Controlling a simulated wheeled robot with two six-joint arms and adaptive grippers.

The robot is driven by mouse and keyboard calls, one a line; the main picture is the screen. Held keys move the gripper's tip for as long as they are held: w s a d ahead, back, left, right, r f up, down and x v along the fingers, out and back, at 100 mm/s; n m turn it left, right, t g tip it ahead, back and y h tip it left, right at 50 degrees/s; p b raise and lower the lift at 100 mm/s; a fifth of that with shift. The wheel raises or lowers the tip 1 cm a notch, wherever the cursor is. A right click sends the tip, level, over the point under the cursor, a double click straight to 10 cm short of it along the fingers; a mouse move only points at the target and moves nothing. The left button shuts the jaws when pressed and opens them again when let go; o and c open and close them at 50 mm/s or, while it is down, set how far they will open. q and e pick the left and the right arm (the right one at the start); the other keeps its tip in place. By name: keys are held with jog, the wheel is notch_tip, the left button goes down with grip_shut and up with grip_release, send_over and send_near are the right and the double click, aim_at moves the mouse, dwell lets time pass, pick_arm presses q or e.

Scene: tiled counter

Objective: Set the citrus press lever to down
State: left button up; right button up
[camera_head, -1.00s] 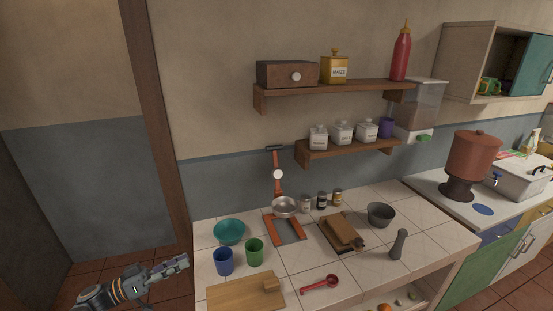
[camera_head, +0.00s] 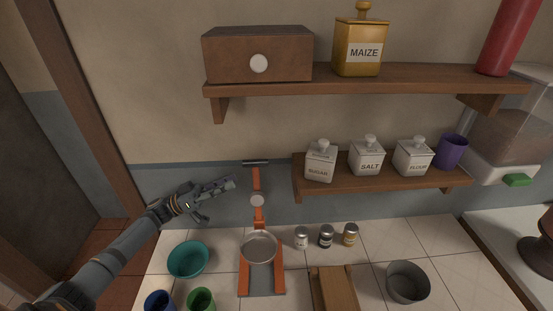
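The citrus press (camera_head: 262,283) stands on the tiled counter against the back wall, with an orange frame, a grey base and a round metal bowl. Its lever (camera_head: 257,180) points up, with a dark crossbar handle (camera_head: 255,163) at the top and a white round joint below. My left gripper (camera_head: 232,183) is raised just left of the lever, a little below the handle height in the picture. Its fingers point right toward the lever and look apart from it. The fingers show edge-on, so I cannot tell whether they are open. My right gripper is not in view.
A teal bowl (camera_head: 188,260), a blue cup (camera_head: 160,302) and a green cup (camera_head: 201,300) stand left of the press. Several spice jars (camera_head: 326,237) and a grey bowl (camera_head: 407,283) stand right. A lower shelf (camera_head: 385,182) with canisters juts out right of the lever.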

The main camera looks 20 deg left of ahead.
aim_at(256, 179)
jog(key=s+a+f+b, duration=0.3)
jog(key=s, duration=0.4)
pick_arm(q)
jog(key=d+r, duration=0.1)
jog(key=w+d+r+p, duration=0.1)
jog(key=d, duration=0.1)
jog(key=d+r+p, duration=0.1)
jog(key=shift+w+d+r, duration=0.15)
jog(key=shift+w+d, duration=0.25)
jog(key=p+x, duration=0.1)
jog(key=x, duration=0.1)
jog(key=shift+w+d, duration=0.25)
jog(key=shift+d, duration=0.05)
jog(key=shift+d+r, duration=0.15)
jog(key=shift+d, duration=0.05)
jog(key=shift+w+d, duration=0.1)
jog(key=shift+w, duration=0.05)
jog(key=shift+c, duration=0.2)
jog(key=c, duration=0.5)
grip_shut()
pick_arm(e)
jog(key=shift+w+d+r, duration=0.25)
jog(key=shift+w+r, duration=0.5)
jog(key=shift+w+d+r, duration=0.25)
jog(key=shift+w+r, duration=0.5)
